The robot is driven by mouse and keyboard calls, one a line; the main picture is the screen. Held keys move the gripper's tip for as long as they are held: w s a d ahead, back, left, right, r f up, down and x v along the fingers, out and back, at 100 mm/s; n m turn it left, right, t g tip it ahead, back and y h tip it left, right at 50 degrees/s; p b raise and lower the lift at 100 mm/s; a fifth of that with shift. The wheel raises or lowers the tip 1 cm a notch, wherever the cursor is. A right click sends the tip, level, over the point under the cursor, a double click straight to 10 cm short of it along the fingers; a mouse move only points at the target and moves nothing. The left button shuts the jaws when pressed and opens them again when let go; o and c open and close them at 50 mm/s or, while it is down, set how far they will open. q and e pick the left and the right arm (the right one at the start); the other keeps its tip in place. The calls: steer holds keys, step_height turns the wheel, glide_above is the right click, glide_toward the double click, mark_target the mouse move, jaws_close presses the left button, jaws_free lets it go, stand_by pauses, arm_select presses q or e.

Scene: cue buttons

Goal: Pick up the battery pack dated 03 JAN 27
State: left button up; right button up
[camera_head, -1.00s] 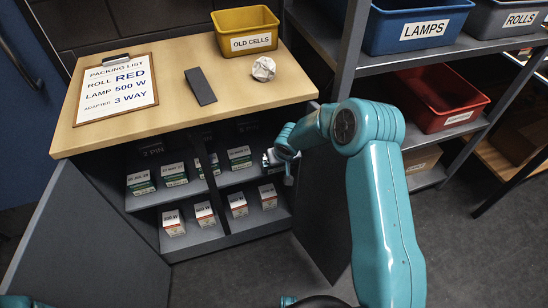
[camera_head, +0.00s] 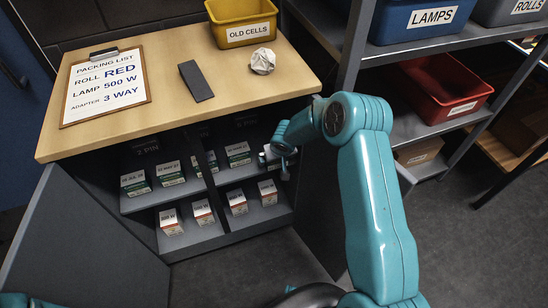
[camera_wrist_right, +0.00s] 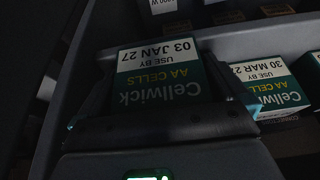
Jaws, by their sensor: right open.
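The battery pack dated 03 JAN 27 (camera_wrist_right: 163,92), green and white and marked Cellwick AA cells, fills the middle of the right wrist view, with its label upside down. My right gripper (camera_wrist_right: 158,72) is open, with one finger on each side of this pack; I cannot tell whether they touch it. In the head view my right gripper (camera_head: 281,160) is at the right end of the cabinet's upper shelf, and mostly hides the pack there. A pack dated 30 MAR (camera_wrist_right: 268,88) stands right beside it in the wrist view. My left gripper is not in view.
More packs stand on the same shelf, one dated 18 JUL (camera_head: 135,184). Lamp boxes (camera_head: 237,203) stand on the shelf below. The wooden cabinet top (camera_head: 160,125) is above, with a packing list (camera_head: 106,86), a dark block (camera_head: 196,82), crumpled paper (camera_head: 262,61) and a yellow bin (camera_head: 243,22).

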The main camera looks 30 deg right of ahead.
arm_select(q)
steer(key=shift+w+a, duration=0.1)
arm_select(e)
steer(key=c, duration=0.9)
steer(key=shift+c, duration=0.3)
steer(key=shift+r+p, duration=0.8)
steer(key=shift+r, duration=0.95)
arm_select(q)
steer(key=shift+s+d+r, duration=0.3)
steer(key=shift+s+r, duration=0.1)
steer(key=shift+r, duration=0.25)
arm_select(e)
steer(key=shift+s, duration=0.1)
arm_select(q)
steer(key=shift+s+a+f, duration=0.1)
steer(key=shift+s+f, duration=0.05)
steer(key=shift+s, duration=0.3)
arm_select(e)
steer(key=shift+s+a, duration=0.2)
steer(key=shift+s, duration=0.3)
